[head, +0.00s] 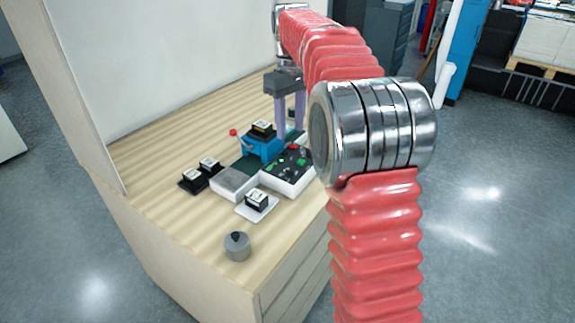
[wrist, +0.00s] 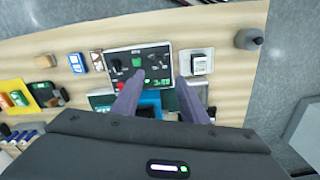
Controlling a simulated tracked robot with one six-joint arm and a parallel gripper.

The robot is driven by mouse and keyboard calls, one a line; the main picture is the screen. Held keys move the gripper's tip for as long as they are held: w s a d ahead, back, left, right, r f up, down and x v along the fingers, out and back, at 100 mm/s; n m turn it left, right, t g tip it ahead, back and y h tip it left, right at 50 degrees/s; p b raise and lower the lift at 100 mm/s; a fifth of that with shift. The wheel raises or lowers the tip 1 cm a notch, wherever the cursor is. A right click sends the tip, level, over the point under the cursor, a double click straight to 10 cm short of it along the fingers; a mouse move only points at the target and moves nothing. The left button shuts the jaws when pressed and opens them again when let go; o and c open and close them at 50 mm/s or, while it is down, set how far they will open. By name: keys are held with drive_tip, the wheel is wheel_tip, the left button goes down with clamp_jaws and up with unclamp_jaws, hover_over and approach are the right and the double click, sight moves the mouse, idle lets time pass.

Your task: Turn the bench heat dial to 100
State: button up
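The bench control box (head: 289,170) is white with a dark top bearing green displays and black controls. It also shows in the wrist view (wrist: 150,52), partly behind my left finger. A black knob (wrist: 117,65) on its panel appears to be the heat dial; its setting and scale are too small to read. My gripper (head: 289,128) is over the bench behind the box in the head view. In the wrist view my gripper (wrist: 161,80) is open, its purple fingers apart with nothing held between them. The left fingertip overlaps the panel in the picture; contact cannot be told.
A blue device (head: 260,148) with a red-knobbed lever stands beside the box. A grey block (head: 234,182), a white pad with a small block (head: 257,200) and black holders (head: 194,180) are near. A grey cylinder (head: 238,248) stands at the front. Bare wood surrounds it.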

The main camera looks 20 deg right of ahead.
sight(289, 169)
drive_tip(key=shift+w+d+f, duration=0.1)
idle(0.3)
wheel_tip(289, 169, down, 14)
drive_tip(key=shift+r, duration=0.1)
idle(0.6)
drive_tip(key=shift+c, duration=0.4)
drive_tip(key=c, duration=0.9)
drive_tip(key=shift+a, duration=0.35)
clamp_jaws()
drive_tip(key=shift+d, duration=0.2)
